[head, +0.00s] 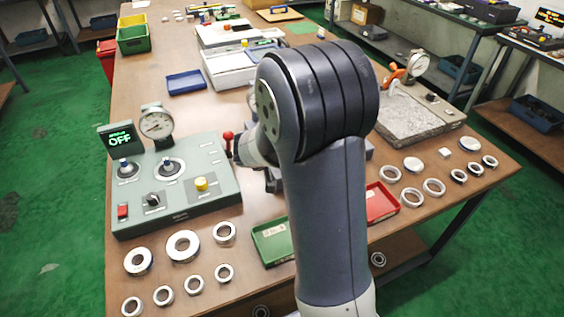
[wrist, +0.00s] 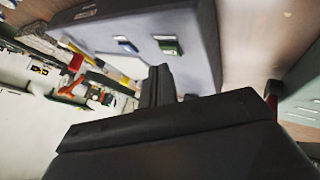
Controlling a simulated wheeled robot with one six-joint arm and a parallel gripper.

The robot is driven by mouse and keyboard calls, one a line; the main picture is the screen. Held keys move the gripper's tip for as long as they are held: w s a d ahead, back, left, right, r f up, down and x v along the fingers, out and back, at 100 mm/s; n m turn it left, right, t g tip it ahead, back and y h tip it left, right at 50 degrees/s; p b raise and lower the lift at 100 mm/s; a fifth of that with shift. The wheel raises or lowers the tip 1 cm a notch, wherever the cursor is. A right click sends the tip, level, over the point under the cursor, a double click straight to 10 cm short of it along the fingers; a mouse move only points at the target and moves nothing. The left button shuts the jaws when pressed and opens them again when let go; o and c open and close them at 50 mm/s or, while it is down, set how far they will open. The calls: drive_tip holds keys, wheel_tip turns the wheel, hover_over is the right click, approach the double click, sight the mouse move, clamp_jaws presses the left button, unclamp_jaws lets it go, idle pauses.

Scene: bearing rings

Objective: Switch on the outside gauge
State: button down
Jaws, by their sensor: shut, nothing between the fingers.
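A grey-green gauge console (head: 200,150) stands on the left of the table, with a small display (head: 120,138) reading OFF in green. Its small heading is too blurred to read. The console carries a round dial (head: 157,123), a red switch (head: 123,211), a black rotary knob (head: 153,199), a yellow button (head: 201,184) and a red-balled lever (head: 228,136). Another dial gauge with an orange frame (head: 392,80) stands on a granite plate at right. I cannot tell which is named outside. My gripper (wrist: 160,84) is shut and empty; in the head view my arm mostly hides it, right of the console.
Bearing rings (head: 183,246) lie in front of the console, and more (head: 412,197) lie at right. A green tray (head: 272,243) and a red tray (head: 381,203) sit near the front edge. A blue tray (head: 187,82) and a pale grey machine (head: 232,66) are behind.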

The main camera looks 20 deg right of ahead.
drive_tip(key=shift+r+p, duration=1.45)
drive_tip(key=shift+r, duration=1.1)
drive_tip(key=shift+f, duration=0.15)
drive_tip(key=shift+f+b, duration=0.6)
drive_tip(key=shift+f, duration=0.2)
drive_tip(key=shift+r+p, duration=0.35)
drive_tip(key=shift+p, duration=0.6)
drive_tip(key=shift+r+p, duration=0.1)
drive_tip(key=shift+p, duration=0.35)
drive_tip(key=p, duration=0.2)
drive_tip(key=shift+r+p, duration=0.1)
drive_tip(key=shift+p, duration=0.2)
